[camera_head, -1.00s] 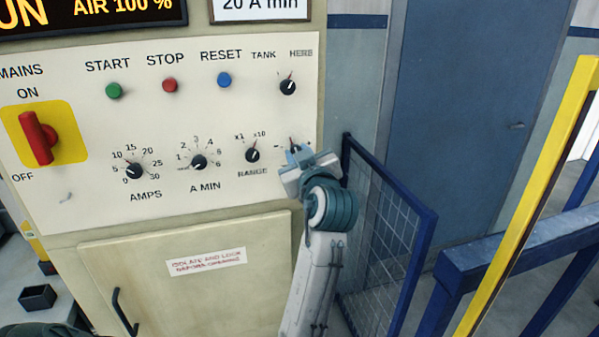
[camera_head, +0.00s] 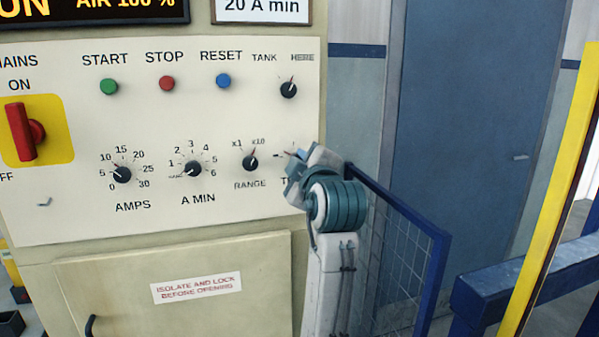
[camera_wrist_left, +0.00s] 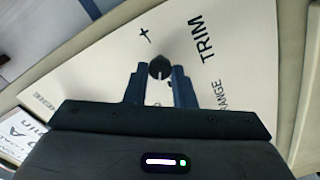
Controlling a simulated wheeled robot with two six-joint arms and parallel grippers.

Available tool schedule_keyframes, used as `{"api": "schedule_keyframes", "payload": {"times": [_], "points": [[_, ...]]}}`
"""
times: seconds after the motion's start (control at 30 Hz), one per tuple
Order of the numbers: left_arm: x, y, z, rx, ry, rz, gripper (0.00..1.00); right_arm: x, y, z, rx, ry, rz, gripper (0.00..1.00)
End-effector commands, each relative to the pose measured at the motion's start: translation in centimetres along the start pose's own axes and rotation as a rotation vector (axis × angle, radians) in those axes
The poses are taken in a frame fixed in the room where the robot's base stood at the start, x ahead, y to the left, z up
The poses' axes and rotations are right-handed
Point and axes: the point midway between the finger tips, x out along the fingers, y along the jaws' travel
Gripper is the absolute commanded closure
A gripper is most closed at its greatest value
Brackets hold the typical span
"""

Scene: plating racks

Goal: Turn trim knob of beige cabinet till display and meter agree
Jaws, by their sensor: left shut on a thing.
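The beige cabinet (camera_head: 150,215) fills the left and middle of the head view. Its trim knob is mostly hidden there behind my left gripper (camera_head: 300,160), at the panel's lower right. In the left wrist view the dark trim knob (camera_wrist_left: 160,68) stands beside the TRIM label, between the fingertips of my left gripper (camera_wrist_left: 160,76), which is shut on it. An amber display (camera_head: 90,10) at the top is cut off by the frame and reads "AIR 100 %". I cannot make out the meter. My right gripper is not in view.
Near the trim knob are the range knob (camera_head: 250,163) and the tank knob (camera_head: 289,90). A red mains switch (camera_head: 20,131) is at the left. A blue mesh gate (camera_head: 400,240) stands close right of my arm, with a yellow post (camera_head: 550,200) beyond.

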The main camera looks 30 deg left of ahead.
Motion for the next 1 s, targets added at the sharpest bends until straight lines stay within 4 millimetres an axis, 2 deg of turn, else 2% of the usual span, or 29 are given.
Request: {"api": "schedule_keyframes", "payload": {"times": [0.53,0.57,0.67,1.0], "points": [[0.07,0.58,-0.29,-0.026,0.004,0.012,1.0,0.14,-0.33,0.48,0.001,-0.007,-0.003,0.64],[0.07,0.58,-0.29,-0.026,0.004,0.012,0.73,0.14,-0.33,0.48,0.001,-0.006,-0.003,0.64],[0.06,0.51,-0.26,-0.025,0.004,0.011,0.55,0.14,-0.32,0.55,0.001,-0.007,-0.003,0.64],[-0.18,0.23,-0.07,-0.025,0.001,0.006,0.55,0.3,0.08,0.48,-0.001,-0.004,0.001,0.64]]}}
